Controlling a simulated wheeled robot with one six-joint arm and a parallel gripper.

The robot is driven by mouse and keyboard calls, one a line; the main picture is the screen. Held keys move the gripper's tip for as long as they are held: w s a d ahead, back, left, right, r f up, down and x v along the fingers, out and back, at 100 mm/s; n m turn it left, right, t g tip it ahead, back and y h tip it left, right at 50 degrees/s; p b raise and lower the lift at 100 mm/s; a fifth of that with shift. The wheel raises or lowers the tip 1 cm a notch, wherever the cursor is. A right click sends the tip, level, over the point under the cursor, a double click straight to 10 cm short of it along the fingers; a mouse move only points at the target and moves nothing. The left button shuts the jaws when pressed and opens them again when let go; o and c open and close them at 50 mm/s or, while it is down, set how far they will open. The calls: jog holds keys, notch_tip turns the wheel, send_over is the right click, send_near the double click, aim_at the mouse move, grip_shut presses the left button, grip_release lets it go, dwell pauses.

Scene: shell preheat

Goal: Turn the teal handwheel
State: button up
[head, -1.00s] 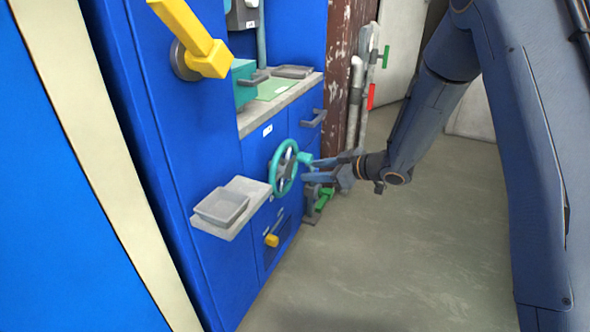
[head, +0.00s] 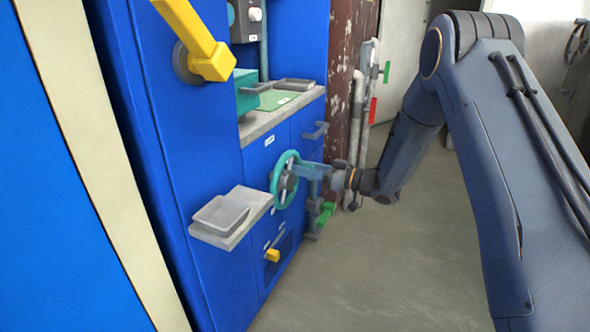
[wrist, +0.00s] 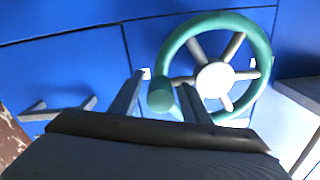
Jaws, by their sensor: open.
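The teal handwheel (head: 281,180) is mounted on the blue cabinet front, with grey spokes and hub. In the wrist view the wheel (wrist: 262,50) fills the upper right, and its teal knob (wrist: 161,95) sticks out from the rim at the lower left. My gripper (head: 308,170) is at the wheel's right side in the head view. In the wrist view the open fingers of my gripper (wrist: 160,97) stand on either side of the knob. I cannot tell whether either finger touches it.
A grey shelf (head: 250,215) with a grey tray (head: 220,214) juts out left of the wheel. A yellow handle (head: 272,255) is below and a green-handled valve (head: 326,212) is to the right. A drawer pull (wrist: 58,110) shows at left in the wrist view. The floor is clear.

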jog(key=shift+x, duration=0.85)
grip_shut()
jog(key=shift+r, duration=0.1)
